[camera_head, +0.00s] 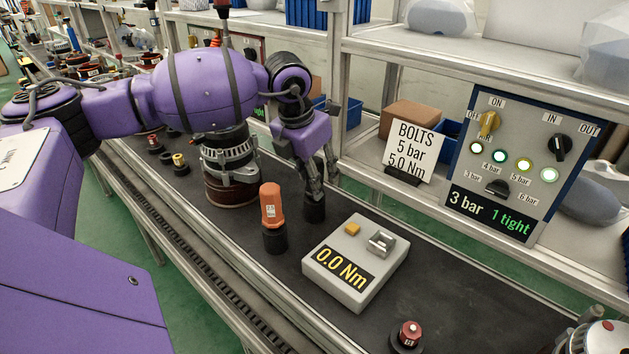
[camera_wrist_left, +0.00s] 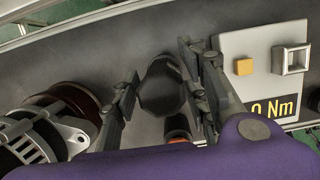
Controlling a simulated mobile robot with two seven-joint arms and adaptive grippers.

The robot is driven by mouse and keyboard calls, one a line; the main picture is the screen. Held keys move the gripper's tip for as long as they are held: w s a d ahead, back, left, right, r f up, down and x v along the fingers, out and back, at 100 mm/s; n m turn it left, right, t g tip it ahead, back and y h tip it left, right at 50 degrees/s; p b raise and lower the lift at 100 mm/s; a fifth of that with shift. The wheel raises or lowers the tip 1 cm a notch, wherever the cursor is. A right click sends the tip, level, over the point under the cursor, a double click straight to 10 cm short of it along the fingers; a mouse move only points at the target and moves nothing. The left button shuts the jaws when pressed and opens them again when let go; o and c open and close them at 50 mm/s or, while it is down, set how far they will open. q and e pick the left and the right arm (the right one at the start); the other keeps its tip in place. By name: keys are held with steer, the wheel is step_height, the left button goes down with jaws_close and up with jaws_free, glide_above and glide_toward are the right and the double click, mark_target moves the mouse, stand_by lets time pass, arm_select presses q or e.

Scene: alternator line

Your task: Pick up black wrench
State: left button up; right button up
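The black wrench (camera_head: 315,209) appears as a dark upright cylinder on the dark conveyor, mostly hidden under my left gripper (camera_head: 323,188) in the head view. In the left wrist view it is a dark, many-sided shape (camera_wrist_left: 161,88) between the two fingers. My left gripper (camera_wrist_left: 160,80) is open, pointing down, with one finger on each side of the wrench and visible gaps. Whether either finger touches it I cannot tell. My right gripper is not in view.
An orange tool (camera_head: 272,206) stands in a black base close to the left gripper. A grey torque box (camera_head: 357,262) reading 0.0 Nm lies to the right. An alternator (camera_head: 230,165) stands to the left. A BOLTS sign (camera_head: 411,148) and control panel (camera_head: 519,160) stand behind.

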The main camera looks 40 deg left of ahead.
arm_select(q)
jaws_close()
steer(key=shift+r, duration=0.1)
step_height(320, 180, up, 10)
steer(key=shift+f, duration=0.1)
stand_by(0.4)
steer(key=shift+c, duration=2)
jaws_free()
jaws_close()
